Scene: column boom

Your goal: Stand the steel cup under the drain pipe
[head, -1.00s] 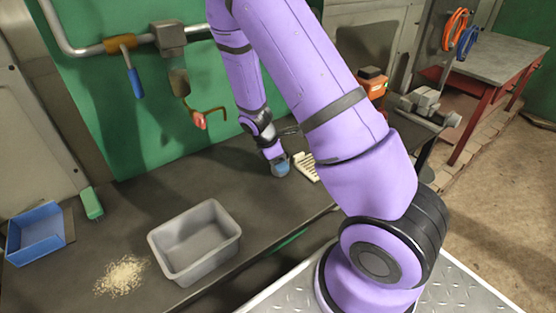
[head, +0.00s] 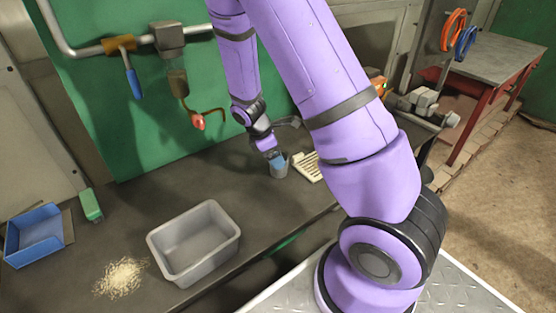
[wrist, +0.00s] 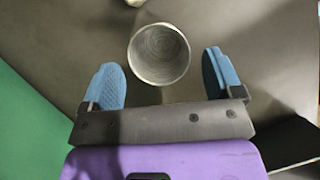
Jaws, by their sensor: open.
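The steel cup (head: 279,170) stands upright on the dark bench, below my gripper (head: 275,158) in the head view. In the wrist view the cup (wrist: 159,54) shows its round open mouth and looks empty. It lies between and slightly beyond the two blue fingertips of my gripper (wrist: 162,80), with a gap on both sides. My gripper is open. A thin brown pipe (head: 208,111) with a red piece (head: 198,122) hangs below a clear bowl (head: 177,83) at the green wall, left of the cup. I cannot tell for certain that it is the drain pipe.
A pale slotted rack (head: 308,167) lies just right of the cup. A grey bin (head: 193,242), pale shavings (head: 121,277), a blue tray (head: 34,237) and a green block (head: 91,205) are at the left. A blue-handled valve (head: 134,83) hangs on the wall pipe. The bench between bin and wall is clear.

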